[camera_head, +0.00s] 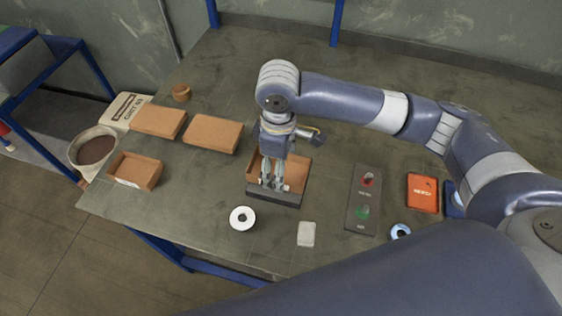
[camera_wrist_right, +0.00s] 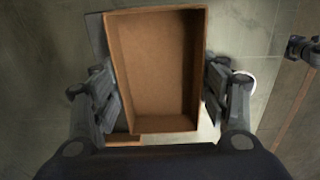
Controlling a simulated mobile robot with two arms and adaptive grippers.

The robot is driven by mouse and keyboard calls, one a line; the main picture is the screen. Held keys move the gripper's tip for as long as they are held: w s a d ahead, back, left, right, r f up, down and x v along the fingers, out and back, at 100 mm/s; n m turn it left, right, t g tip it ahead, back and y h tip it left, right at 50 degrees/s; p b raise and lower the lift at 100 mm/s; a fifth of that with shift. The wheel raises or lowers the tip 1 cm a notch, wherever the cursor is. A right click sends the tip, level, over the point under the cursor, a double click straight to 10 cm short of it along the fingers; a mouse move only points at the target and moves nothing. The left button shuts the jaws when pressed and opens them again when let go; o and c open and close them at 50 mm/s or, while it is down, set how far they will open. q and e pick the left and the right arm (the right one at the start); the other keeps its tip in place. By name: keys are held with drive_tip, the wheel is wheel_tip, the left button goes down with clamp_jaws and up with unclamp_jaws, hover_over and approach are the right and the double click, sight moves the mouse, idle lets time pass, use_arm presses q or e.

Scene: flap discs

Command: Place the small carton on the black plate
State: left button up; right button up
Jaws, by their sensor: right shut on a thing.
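An open-topped brown carton (camera_head: 297,176) is between the fingers of my right gripper (camera_head: 272,183), over the black plate (camera_head: 284,200). In the right wrist view the carton (camera_wrist_right: 155,70) lies between the two fingers of the right gripper (camera_wrist_right: 160,105), which are shut on its sides. Its inside looks empty. The black plate's front edge shows below the carton in the head view, and a dark strip of it (camera_wrist_right: 97,32) shows beside the carton in the wrist view. I cannot tell whether the carton touches the plate. My left gripper is not in view.
Another open carton (camera_head: 135,171) and two flat brown boxes (camera_head: 158,121) (camera_head: 213,134) are at the left. A white disc (camera_head: 242,218) and a pale pad (camera_head: 306,234) lie in front. A button panel (camera_head: 363,200) and an orange box (camera_head: 422,193) are at the right.

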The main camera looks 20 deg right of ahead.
drive_tip(key=shift+w+d, duration=0.2)
drive_tip(key=shift+w, duration=0.3)
drive_tip(key=shift+w+d, duration=0.2)
drive_tip(key=shift+w, duration=0.3)
drive_tip(key=shift+w+f, duration=0.1)
drive_tip(key=shift+f, duration=0.2)
wheel_tip(320, 180, down, 3)
drive_tip(key=shift+d+r+p, duration=0.1)
drive_tip(key=shift+p, duration=0.55)
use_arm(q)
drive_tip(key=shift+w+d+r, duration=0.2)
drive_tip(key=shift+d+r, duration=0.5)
use_arm(e)
drive_tip(key=shift+f, duration=0.2)
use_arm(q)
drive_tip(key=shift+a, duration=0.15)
use_arm(e)
drive_tip(key=o, duration=1.1)
drive_tip(key=shift+f, duration=0.1)
drive_tip(key=shift+c, duration=0.2)
use_arm(q)
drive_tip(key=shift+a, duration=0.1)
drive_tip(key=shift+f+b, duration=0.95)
drive_tip(key=shift+b, duration=0.05)
use_arm(e)
wheel_tip(320, 180, up, 12)
